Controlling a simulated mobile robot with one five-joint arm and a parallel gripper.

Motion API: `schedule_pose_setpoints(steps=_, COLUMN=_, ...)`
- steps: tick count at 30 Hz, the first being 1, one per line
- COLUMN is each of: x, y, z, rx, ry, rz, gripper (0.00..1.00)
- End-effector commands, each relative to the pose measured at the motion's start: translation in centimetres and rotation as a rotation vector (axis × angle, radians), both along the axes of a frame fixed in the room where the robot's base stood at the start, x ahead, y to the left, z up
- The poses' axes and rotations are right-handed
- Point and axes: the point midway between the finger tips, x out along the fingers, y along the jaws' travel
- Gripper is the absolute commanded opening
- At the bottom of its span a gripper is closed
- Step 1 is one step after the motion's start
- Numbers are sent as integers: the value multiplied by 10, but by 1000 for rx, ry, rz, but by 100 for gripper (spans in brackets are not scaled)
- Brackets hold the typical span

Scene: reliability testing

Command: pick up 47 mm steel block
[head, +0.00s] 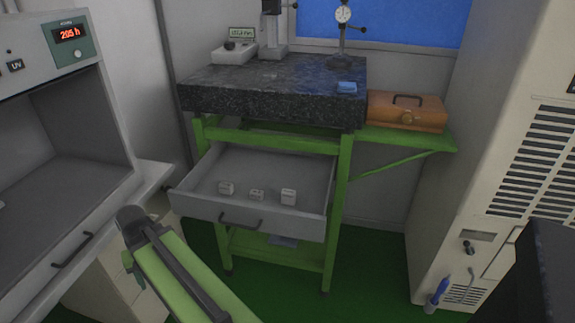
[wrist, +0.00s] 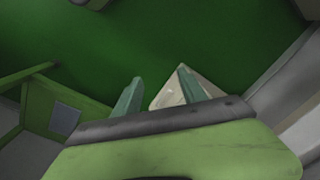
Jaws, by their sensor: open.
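Three small pale metal blocks stand apart in the open grey drawer (head: 200,207) under the granite plate. They are a left block (head: 226,188), a smaller-looking middle block (head: 257,195) and a right, taller-looking block (head: 288,197). Their markings are too small to read, so I cannot tell which is the 47 mm one. My gripper (wrist: 160,88) is open in the wrist view, its two greenish fingers apart over the green floor. A pale beige corner shows behind and beside the right finger. No block shows in the wrist view. The fingers do not show clearly in the head view.
The dark granite plate (head: 270,85) overhangs the drawer's back, on a green frame (head: 340,200). A wooden case (head: 405,111) sits on the side shelf. A grey cabinet (head: 60,130) stands left, a vented machine (head: 490,150) right. Green floor (head: 375,270) is open between.

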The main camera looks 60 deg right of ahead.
Motion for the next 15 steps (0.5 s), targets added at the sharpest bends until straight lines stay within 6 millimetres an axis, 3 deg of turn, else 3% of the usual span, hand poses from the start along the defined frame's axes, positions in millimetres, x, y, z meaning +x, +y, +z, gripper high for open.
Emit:
schedule_pose_setpoints(steps=1, x=-1, y=-15, z=58, rx=8, ry=-2, rz=-62, gripper=49)
schedule_pose_setpoints(steps=3, x=-2, y=-33, z=95, rx=21, ry=-5, rz=-148, gripper=49)
schedule_pose_setpoints(steps=9, x=-9, y=-81, z=185, rx=57, ry=-14, rz=-380, gripper=49)
schedule_pose_setpoints(steps=15, x=-24, y=-133, z=249, rx=96, ry=-18, rz=-625, gripper=49)
